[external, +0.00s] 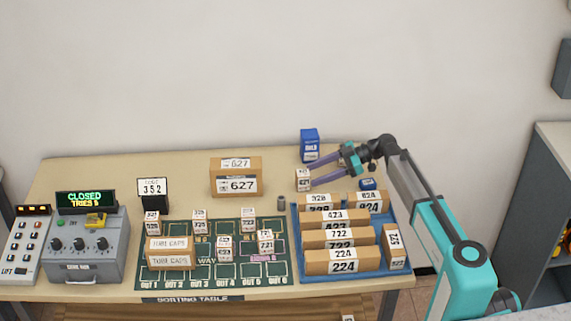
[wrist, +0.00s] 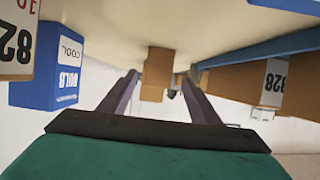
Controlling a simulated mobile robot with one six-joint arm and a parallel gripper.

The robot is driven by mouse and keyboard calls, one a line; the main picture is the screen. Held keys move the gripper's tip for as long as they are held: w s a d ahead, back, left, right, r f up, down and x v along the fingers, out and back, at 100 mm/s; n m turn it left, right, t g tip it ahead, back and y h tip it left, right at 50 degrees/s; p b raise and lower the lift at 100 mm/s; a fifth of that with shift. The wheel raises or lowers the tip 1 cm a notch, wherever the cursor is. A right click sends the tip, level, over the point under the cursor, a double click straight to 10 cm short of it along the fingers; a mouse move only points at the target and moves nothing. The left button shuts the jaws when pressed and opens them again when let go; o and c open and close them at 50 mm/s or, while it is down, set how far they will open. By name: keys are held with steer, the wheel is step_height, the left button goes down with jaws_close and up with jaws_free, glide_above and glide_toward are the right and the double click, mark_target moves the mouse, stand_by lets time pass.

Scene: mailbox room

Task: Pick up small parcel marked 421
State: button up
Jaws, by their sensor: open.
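A small brown parcel with a white label (external: 303,180) stands upright on the table behind the blue tray. Its number looks like 421, but the print is too small to be sure. My gripper (external: 309,176) reaches in from the right, low over the table, with its fingers apart and the parcel at their tips. In the wrist view, which is upside down, the plain brown side of the parcel (wrist: 157,72) shows between the open fingers (wrist: 162,82). I cannot tell whether either finger touches it.
A blue bulb box (external: 310,145) stands just behind my gripper. The blue tray (external: 350,277) with several numbered parcels lies in front. Several small parcels stand on the green mat (external: 215,283).

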mark_target(302, 178)
steer(key=shift+a+f, duration=0.1)
steer(key=shift+a, duration=0.1)
steer(key=shift+p+x, duration=0.8)
steer(key=shift+x, duration=1.8)
steer(key=shift+w, duration=0.15)
steer(key=c, duration=1.2)
steer(key=shift+r+b, duration=0.8)
steer(key=shift+r, duration=4.2)
